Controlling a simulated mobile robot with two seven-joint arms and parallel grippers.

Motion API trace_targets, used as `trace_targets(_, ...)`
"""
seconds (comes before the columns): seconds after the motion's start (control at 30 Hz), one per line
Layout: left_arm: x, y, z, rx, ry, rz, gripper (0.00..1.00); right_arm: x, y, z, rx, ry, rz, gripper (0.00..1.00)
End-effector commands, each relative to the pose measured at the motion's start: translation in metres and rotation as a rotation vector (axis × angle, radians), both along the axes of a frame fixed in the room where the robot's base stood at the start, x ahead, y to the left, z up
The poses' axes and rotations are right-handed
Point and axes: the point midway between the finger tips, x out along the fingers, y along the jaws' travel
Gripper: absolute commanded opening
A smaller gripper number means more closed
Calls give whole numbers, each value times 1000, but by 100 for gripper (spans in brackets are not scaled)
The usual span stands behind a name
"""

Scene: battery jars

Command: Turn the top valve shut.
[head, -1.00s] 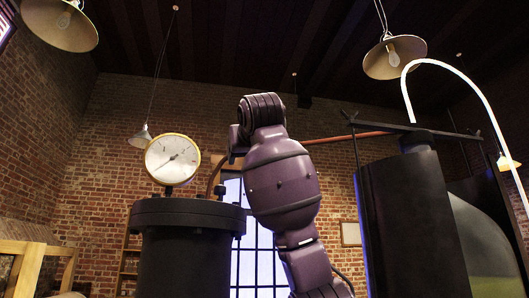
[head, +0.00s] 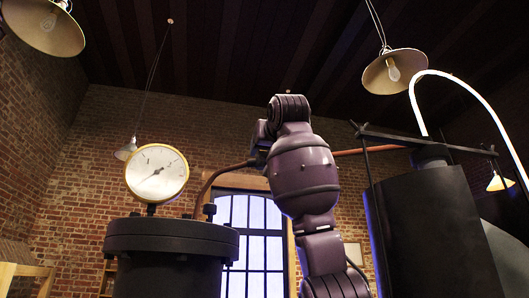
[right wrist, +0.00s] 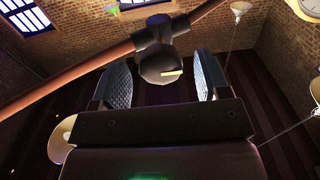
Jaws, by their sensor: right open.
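The top valve (right wrist: 162,66) shows in the right wrist view as a dark faceted knob with a small yellow mark, on a fitting of the copper pipe (right wrist: 75,82). My right gripper (right wrist: 164,75) is open, with one padded finger on each side of the knob and a gap showing at both sides. In the head view my right gripper (head: 262,136) is at the pipe between the two dark vessels, and my arm hides the valve there. My left gripper is not in view.
A dark lidded vessel (head: 170,240) with a round gauge (head: 157,173) stands at the left. A large dark jar (head: 435,225) with a crossbar (head: 420,140) and a white curved tube (head: 480,98) stands at the right. Hanging lamps (head: 395,70) are above.

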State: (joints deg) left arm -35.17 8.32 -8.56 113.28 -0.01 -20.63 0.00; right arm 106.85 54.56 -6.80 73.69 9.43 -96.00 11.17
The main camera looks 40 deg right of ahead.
Motion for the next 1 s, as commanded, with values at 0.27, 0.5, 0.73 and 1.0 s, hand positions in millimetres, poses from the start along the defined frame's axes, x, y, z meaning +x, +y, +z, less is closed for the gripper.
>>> trace_targets(0.27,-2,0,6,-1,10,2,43,28,-15,1,0,1,0,69)
trace_targets(0.5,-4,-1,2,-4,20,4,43,33,-19,0,0,0,0,69)
trace_targets(0.73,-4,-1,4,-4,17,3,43,33,-18,0,0,0,0,60)
trace_targets(1.0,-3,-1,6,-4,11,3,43,33,-18,0,0,0,0,21)
